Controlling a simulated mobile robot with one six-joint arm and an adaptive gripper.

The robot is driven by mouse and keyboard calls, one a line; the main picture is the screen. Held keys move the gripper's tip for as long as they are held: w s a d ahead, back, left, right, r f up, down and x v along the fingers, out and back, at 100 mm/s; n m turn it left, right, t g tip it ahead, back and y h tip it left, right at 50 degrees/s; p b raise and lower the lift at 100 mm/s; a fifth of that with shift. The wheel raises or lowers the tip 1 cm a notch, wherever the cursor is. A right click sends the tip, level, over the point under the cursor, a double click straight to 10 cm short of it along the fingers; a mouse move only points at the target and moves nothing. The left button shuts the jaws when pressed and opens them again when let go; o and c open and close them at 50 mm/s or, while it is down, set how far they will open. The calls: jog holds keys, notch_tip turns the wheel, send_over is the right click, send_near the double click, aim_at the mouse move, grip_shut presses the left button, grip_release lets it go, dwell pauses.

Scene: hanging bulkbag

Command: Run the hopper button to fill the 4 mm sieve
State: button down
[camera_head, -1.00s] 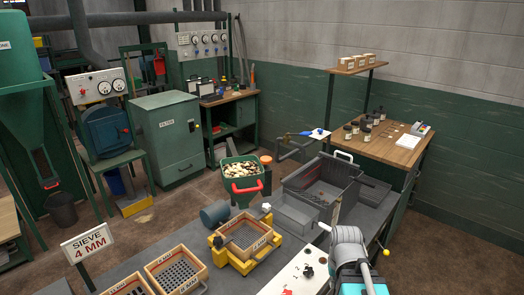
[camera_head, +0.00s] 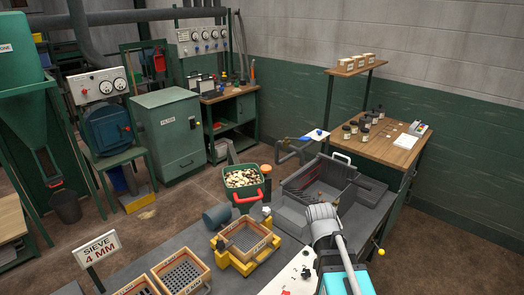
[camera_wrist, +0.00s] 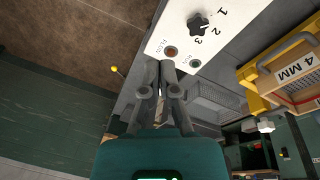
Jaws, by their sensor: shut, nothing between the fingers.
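The 4 mm sieve (camera_wrist: 295,72), a wooden frame with a "4 MM" label, sits in a yellow holder at the right of the wrist view. In the head view the sieve (camera_head: 246,238) shows its bare mesh. The white control panel (camera_wrist: 215,38) carries a black knob (camera_wrist: 199,22) marked 1, 2, 3, a brownish-orange round button (camera_wrist: 171,51) and a green round button (camera_wrist: 195,63). My gripper (camera_wrist: 160,66) is shut and empty, its tips beside the panel's lower edge near the orange button. In the head view the panel (camera_head: 291,277) is partly hidden by my arm.
A green tub of pale stones (camera_head: 243,178) stands behind the sieve. Two more wooden sieves (camera_head: 181,272) sit at the front left by a "SIEVE 4 MM" sign (camera_head: 97,248). A grey metal bin (camera_head: 318,180) stands right of the tub. A yellow-tipped lever (camera_wrist: 117,71) projects near my gripper.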

jog(key=w+a+r+m+t+h+p, duration=0.1)
jog(key=w+a+r+p, duration=0.3)
jog(key=a+r+p, duration=0.4)
jog(key=w+a+r+m+t+h+p, duration=0.1)
jog(key=w+a+r+m+t+p, duration=0.2)
jog(key=r, duration=1.1)
jog(key=w+a+r+m+t+h+p, duration=0.1)
jog(key=w+a+r+t+p, duration=0.1)
jog(key=w+a+r+p, duration=0.5)
jog(key=a+r+p, duration=0.4)
jog(key=a+p, duration=0.3)
jog(key=p, duration=0.1)
jog(key=shift+m+h, duration=0.4)
jog(key=shift+w+d+f, duration=0.15)
jog(key=shift+f, duration=0.1)
jog(key=b, duration=0.7)
send_over(263, 167)
jog(key=f, duration=0.7)
jog(key=shift+s, duration=0.2)
jog(key=shift+w+f+b, duration=0.1)
jog(key=shift+f+b, duration=0.2)
jog(key=shift+b, duration=0.1)
jog(key=shift+f+b, duration=1.6)
